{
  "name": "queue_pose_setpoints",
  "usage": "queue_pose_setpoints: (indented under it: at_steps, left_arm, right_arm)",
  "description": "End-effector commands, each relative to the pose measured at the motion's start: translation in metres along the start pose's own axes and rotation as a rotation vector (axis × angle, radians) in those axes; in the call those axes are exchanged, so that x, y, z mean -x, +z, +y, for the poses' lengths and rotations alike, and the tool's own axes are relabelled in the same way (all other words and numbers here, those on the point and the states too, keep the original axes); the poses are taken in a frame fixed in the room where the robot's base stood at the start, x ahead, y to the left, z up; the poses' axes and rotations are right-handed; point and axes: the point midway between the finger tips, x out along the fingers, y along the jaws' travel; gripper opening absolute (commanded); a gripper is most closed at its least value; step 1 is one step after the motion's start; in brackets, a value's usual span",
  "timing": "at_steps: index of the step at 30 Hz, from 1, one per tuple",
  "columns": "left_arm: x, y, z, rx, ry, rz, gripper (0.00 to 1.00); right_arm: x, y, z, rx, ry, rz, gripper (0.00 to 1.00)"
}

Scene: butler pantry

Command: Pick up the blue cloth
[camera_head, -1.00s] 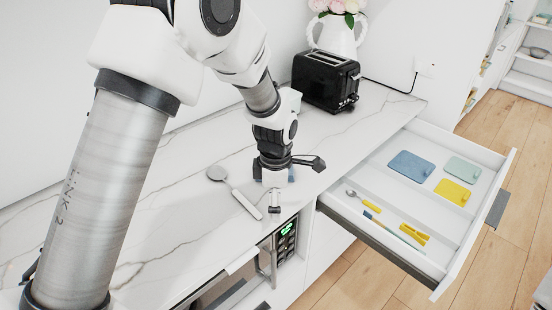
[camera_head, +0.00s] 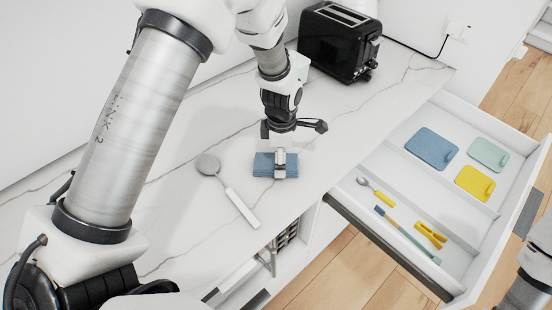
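The blue cloth (camera_head: 263,166) is a small folded piece at the middle of the white marble counter (camera_head: 190,225). My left gripper (camera_head: 280,165) points down at the cloth, its narrow fingers overlapping the cloth's middle in the picture. Blue shows on both sides of the fingers. The gap between the fingers is hidden at this angle, so I cannot tell whether they are open or shut, or whether they touch the cloth. Part of my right arm shows at the lower right edge; its gripper is out of view.
A grey-headed spatula (camera_head: 235,200) lies left of the cloth. A black toaster (camera_head: 340,42) stands behind. An open drawer (camera_head: 352,202) at the right holds blue (camera_head: 431,148), green (camera_head: 488,155) and yellow (camera_head: 475,183) boards, a spoon (camera_head: 376,193), a brush (camera_head: 407,236) and a yellow clip (camera_head: 431,235).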

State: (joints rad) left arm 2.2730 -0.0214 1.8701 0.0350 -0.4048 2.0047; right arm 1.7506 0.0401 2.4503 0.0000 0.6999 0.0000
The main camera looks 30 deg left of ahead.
Motion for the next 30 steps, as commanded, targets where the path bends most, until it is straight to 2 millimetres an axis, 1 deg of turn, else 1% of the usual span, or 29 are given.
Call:
queue_pose_setpoints:
  at_steps: [3, 8, 11, 12, 13, 14, 17, 18, 25, 30]
  left_arm:
    - [-0.009, 0.0, 0.0, 0.0, 0.001, -0.001, 1.0]
    - [-0.01, 0.0, 0.0, 0.0, 0.002, -0.001, 1.0]
    - [-0.01, 0.0, 0.0, 0.0, 0.002, -0.001, 0.68]
    - [-0.01, 0.0, 0.0, 0.0, 0.002, -0.001, 0.54]
    - [-0.01, 0.0, 0.0, 0.0, 0.002, -0.001, 0.43]
    - [-0.01, 0.0, 0.0, 0.0, 0.002, -0.001, 0.41]
    - [-0.01, 0.0, 0.0, 0.0, 0.002, -0.001, 0.41]
    - [-0.01, 0.0, 0.0, 0.0, 0.002, -0.001, 0.36]
    - [-0.009, 0.0, 0.0, 0.0, 0.001, -0.001, 0.36]
    - [0.003, 0.001, -0.001, -0.005, 0.001, -0.001, 0.36]
  right_arm:
    - [0.002, 0.0, 0.0, 0.0, 0.0, 0.0, 0.4]
    - [0.002, 0.0, 0.0, 0.0, 0.0, 0.0, 0.4]
    - [0.001, 0.0, 0.0, 0.0, 0.0, -0.001, 0.4]
    - [0.001, 0.0, 0.0, 0.0, 0.0, -0.001, 0.4]
    - [0.001, 0.0, 0.0, 0.0, 0.0, -0.001, 0.4]
    - [0.001, 0.0, 0.0, 0.0, 0.0, -0.001, 0.4]
    - [0.001, 0.0, 0.0, 0.0, 0.0, 0.0, 0.4]
    - [0.001, 0.0, 0.0, 0.0, 0.0, 0.0, 0.4]
    - [0.003, 0.0, 0.0, 0.0, 0.0, 0.0, 0.4]
    - [0.014, 0.0, 0.0, 0.0, 0.0, 0.0, 0.4]
